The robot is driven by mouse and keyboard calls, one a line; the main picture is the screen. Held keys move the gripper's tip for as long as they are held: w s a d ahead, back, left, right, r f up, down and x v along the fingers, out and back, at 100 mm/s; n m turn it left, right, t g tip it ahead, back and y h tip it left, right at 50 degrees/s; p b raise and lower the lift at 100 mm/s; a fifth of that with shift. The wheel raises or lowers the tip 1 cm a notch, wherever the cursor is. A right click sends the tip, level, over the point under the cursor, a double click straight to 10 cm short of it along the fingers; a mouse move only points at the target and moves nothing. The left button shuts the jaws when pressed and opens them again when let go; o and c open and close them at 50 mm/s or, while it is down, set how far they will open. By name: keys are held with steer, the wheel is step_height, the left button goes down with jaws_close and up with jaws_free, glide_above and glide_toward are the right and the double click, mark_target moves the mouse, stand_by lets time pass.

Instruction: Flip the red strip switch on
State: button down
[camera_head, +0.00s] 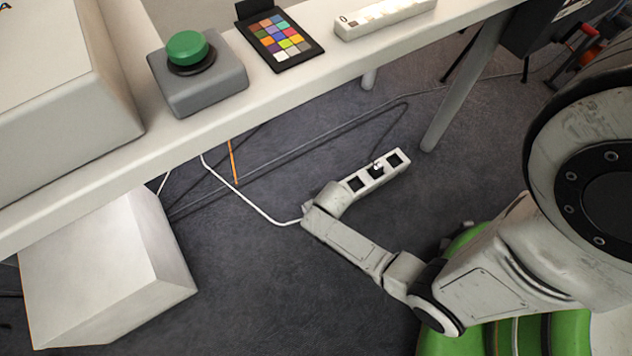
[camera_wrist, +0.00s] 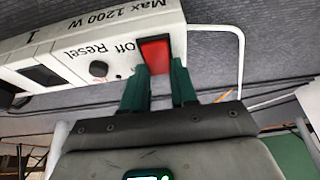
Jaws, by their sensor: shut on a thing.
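The white power strip (camera_head: 366,177) lies on the dark floor below the table edge, with a dark plug in its middle socket. Its switch end is hidden by my arm in the head view. In the wrist view the strip (camera_wrist: 75,55) shows upside-down print, and the red switch (camera_wrist: 154,52) sits near its right end. My gripper (camera_wrist: 161,68) has its two green fingers at the switch, one on either side of its lower edge, shut on it. The fingers are hidden in the head view. I cannot tell which way the switch is tilted.
A white table (camera_head: 300,85) runs above, with a green button on a grey box (camera_head: 205,80), a colour chart (camera_head: 280,38) and another white strip (camera_head: 385,14). A white box (camera_head: 105,265) stands on the floor at left. Cables cross the floor; a table leg (camera_head: 460,90) stands right of the strip.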

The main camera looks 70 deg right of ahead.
steer(key=c, duration=0.9)
jaws_free()
steer(key=shift+r, duration=0.1)
steer(key=p+v, duration=0.6)
steer(key=v, duration=0.4)
steer(key=shift+s+a+r+p, duration=0.1)
steer(key=shift+s+r+p, duration=0.05)
steer(key=shift+r+p, duration=0.2)
